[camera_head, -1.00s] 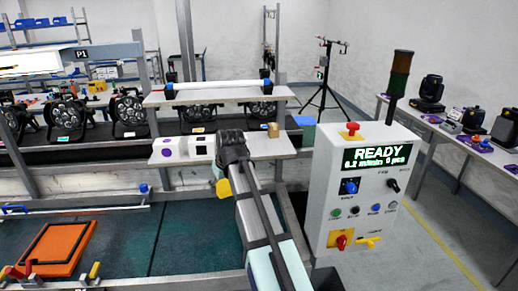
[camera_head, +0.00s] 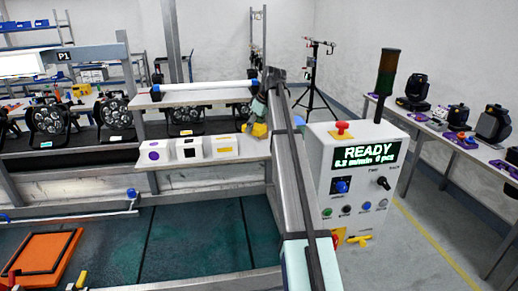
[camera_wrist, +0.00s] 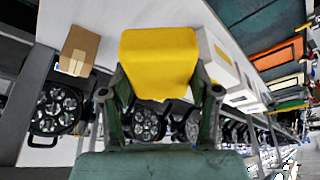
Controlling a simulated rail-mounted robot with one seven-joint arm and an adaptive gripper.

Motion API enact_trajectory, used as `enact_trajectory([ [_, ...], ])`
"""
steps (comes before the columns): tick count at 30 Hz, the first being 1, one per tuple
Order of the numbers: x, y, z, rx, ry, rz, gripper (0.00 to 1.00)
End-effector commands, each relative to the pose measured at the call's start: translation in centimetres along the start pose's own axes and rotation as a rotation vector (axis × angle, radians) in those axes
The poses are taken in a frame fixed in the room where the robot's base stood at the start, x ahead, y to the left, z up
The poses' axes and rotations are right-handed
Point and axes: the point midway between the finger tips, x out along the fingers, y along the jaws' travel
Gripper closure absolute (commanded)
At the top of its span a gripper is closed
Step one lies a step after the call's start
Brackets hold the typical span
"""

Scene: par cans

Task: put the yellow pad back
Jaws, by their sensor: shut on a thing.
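The yellow pad (camera_wrist: 160,62) is held between the fingers of my gripper (camera_wrist: 161,88) in the wrist view. In the head view the pad (camera_head: 259,130) shows as a small yellow patch at the end of my arm, near the right end of the lower white shelf (camera_head: 200,162). Three white boxes stand in a row on that shelf: one with a purple disc (camera_head: 154,155), one with a black square (camera_head: 188,149) and one with a yellow mark (camera_head: 221,147). The pad is to the right of the yellow-marked box in the head view. My fingertips are partly hidden there.
A small brown box (camera_wrist: 78,48) lies on the shelf beside my gripper. An upper shelf (camera_head: 200,97) carries a white tube. The control cabinet (camera_head: 352,180) stands right of my arm. An orange panel (camera_head: 42,258) lies on the green conveyor. Several round lamps stand behind.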

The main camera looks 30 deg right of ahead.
Motion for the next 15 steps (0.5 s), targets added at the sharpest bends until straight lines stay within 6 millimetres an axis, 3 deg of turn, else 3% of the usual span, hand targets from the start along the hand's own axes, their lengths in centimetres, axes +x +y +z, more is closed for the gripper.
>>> enact_trajectory([
  [6, 3.1, -0.2, 1.5, 0.001, -0.001, 0.0, 0.77],
  [15, 5.7, -0.2, 2.5, 0.002, -0.001, 0.0, 0.77],
])
